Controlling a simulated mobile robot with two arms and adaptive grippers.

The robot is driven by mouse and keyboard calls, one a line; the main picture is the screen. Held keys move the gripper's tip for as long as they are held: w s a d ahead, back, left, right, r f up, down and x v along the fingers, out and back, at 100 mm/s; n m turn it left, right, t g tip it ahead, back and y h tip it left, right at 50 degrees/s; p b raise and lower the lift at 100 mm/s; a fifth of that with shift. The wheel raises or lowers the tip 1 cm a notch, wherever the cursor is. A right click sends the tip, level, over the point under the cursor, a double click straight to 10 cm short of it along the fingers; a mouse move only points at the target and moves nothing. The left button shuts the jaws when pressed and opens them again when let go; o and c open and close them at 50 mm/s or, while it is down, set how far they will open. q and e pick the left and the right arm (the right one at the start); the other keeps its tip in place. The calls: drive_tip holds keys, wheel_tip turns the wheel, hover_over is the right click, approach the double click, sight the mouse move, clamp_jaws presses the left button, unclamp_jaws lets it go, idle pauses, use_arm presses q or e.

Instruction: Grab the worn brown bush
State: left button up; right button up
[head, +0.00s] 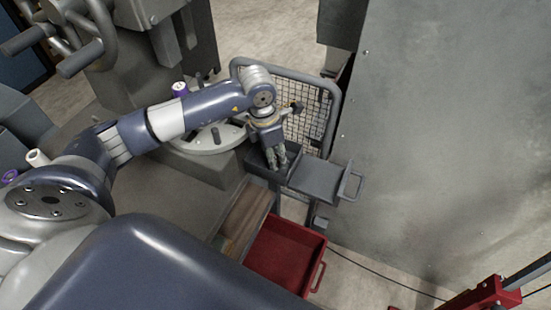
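My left gripper (277,157) points down into a small dark tray (254,165) beside a grey shelf. Its fingers look close together, but at this size I cannot tell whether they are open, shut or holding something. I cannot make out the worn brown bush; the gripper covers part of the tray's inside. My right gripper is not in view.
A grey flat shelf with a handle (322,180) adjoins the tray on the right. A wire mesh guard (312,115) stands behind. A red drawer (287,254) and a wooden board (243,217) lie below. A tall grey metal panel (450,130) fills the right.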

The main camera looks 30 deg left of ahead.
use_arm(q)
clamp_jaws()
drive_tip(key=shift+r, duration=0.1)
